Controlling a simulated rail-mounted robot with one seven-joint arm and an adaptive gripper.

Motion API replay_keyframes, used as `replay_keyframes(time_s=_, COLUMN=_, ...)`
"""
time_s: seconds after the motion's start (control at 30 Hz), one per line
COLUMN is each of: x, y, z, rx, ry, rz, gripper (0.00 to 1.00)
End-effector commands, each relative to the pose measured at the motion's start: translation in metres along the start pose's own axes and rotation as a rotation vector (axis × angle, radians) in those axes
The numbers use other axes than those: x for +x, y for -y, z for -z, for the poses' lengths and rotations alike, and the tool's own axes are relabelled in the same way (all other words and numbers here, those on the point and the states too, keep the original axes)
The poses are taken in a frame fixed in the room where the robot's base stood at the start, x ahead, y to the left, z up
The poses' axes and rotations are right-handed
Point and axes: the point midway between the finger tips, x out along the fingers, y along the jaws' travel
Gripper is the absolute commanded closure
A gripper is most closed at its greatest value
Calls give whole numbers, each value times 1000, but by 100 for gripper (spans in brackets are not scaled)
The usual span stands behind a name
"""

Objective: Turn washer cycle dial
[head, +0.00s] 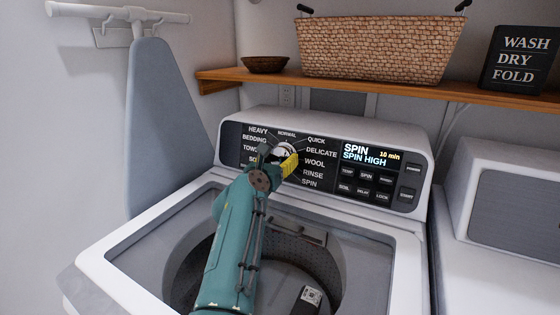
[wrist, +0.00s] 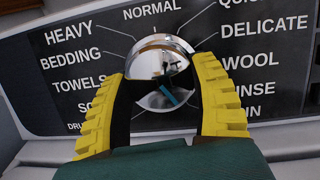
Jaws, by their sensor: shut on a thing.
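The washer cycle dial (wrist: 161,65) is a round, shiny chrome knob on the black control panel. Cycle names such as HEAVY, NORMAL, DELICATE and SPIN ring it. In the head view the dial (head: 285,149) is partly hidden by my gripper (head: 282,163). In the wrist view the yellow ribbed fingers of my gripper (wrist: 165,85) stand on either side of the dial and are shut on it. The display (head: 370,155) to the right reads SPIN, SPIN HIGH, 10 min.
The washer (head: 95,258) has its top open, showing the drum. My arm reaches over this opening. A wooden shelf (head: 390,96) above holds a wicker basket (head: 378,50), a brown bowl (head: 265,64) and a black sign (head: 522,58). An ironing board (head: 160,120) stands left; the dryer (head: 510,200) is right.

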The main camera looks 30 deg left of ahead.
Motion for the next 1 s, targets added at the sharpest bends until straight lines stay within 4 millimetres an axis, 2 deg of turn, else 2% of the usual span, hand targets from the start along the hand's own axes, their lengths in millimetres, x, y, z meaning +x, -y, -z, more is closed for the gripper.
replay_keyframes(time_s=0.4, x=0, y=1, z=2, rx=37, ry=1, rz=10, gripper=74)
replay_keyframes(time_s=0.43, x=0, y=1, z=2, rx=36, ry=1, rz=10, gripper=32)
replay_keyframes(time_s=0.57, x=0, y=0, z=2, rx=36, ry=1, rz=10, gripper=8)
replay_keyframes(time_s=1.0, x=-1, y=0, z=0, rx=35, ry=2, rz=9, gripper=8)
